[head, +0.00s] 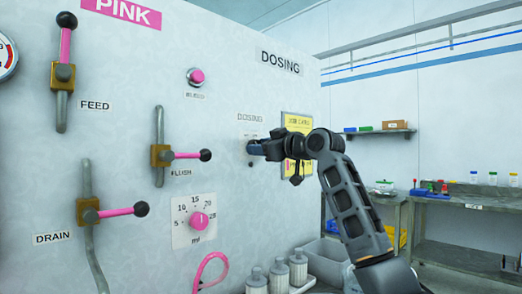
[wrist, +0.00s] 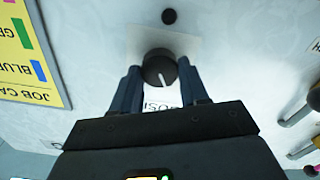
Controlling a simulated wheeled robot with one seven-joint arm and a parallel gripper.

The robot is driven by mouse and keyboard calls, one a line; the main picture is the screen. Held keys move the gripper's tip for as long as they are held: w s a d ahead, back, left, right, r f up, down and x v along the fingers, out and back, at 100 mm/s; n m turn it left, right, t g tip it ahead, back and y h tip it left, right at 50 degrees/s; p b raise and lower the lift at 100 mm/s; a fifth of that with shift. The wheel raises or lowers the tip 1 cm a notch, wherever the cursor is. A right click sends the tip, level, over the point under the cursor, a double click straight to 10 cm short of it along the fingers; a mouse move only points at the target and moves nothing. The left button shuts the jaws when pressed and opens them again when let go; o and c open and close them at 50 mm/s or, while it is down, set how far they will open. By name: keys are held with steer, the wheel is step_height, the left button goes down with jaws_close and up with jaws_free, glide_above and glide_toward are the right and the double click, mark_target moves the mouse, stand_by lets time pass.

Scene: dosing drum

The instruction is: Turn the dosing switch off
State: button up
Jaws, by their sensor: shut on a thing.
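The dosing switch (wrist: 158,64) is a round black knob with a white pointer line on a pale plate. In the wrist view, which looks upside down, the line points down and slightly right, toward a partly hidden label. My gripper (head: 254,148) reaches the panel under the small DOSING label (head: 250,117). In the wrist view, its dark fingers (wrist: 160,82) lie on both sides of the knob, shut on it. In the head view my gripper hides the knob.
A yellow job card (head: 297,126) hangs right of the switch. Left on the panel are the flush lever (head: 186,155), drain lever (head: 122,211), feed lever (head: 65,46) and pink ml dial (head: 199,220). White bottles (head: 298,267) stand below. A workbench (head: 465,203) is at right.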

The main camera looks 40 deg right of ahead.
stand_by(0.4)
steer(key=o, duration=1.1)
steer(key=shift+c, duration=0.2)
steer(key=s+b, duration=0.1)
steer(key=s, duration=0.6)
steer(key=shift+s+d, duration=0.15)
steer(key=shift+s, duration=0.25)
steer(key=shift+s, duration=0.1)
